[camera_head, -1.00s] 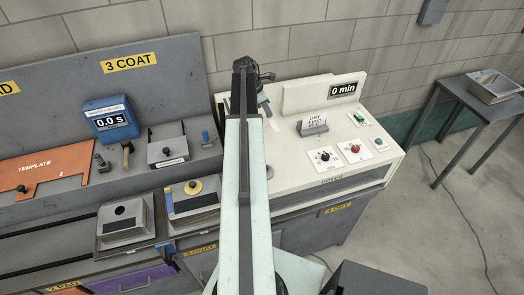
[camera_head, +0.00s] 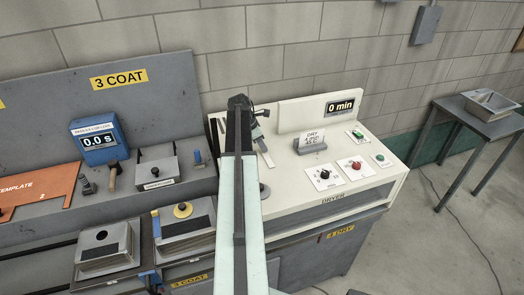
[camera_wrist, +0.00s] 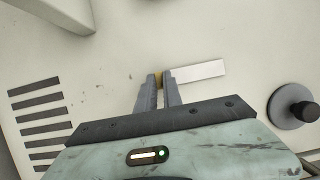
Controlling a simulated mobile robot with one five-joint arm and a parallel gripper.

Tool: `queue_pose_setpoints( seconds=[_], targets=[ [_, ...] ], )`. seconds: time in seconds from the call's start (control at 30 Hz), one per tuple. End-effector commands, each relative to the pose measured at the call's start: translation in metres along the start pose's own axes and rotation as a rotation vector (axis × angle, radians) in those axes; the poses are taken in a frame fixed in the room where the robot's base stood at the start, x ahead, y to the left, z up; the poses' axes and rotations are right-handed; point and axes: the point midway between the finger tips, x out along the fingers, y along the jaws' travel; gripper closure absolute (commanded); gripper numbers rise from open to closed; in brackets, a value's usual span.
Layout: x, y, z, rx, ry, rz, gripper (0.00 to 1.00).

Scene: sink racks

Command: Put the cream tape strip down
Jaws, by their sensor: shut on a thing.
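The cream tape strip (camera_wrist: 198,72) shows in the wrist view as a flat pale bar over the off-white dryer top. It reaches right from the fingertips of my gripper (camera_wrist: 158,80). I cannot tell whether the strip touches the surface. In the head view a pale strip (camera_head: 266,155) shows just right of my arm, above the dryer top.
The dryer (camera_head: 300,172) carries a "DRY" sign block (camera_head: 311,143), knobs, buttons and a "0 min" display (camera_head: 341,107). A round black knob (camera_wrist: 300,110) stands right of the strip, and dark slots (camera_wrist: 38,115) lie left. The coat bench with a blue timer (camera_head: 99,143) is at left.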

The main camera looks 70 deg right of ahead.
Motion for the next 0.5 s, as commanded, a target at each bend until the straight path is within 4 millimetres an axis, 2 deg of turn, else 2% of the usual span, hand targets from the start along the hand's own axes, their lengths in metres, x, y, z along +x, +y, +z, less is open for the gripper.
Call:
queue_pose_setpoints(
  seconds=[0.17, 0.2, 0.27, 0.5],
  targets=[
    [0.0039, -0.0001, -0.0012, 0.0, 0.0, 0.0, 1.0],
    [0.0025, -0.0001, -0.0006, 0.001, 0.0, 0.0, 0.81],
    [0.0022, -0.0001, -0.0004, 0.001, 0.0, 0.0, 0.68],
    [0.0023, -0.0003, -0.0001, 0.001, 0.0, 0.0, 0.68]
  ],
)
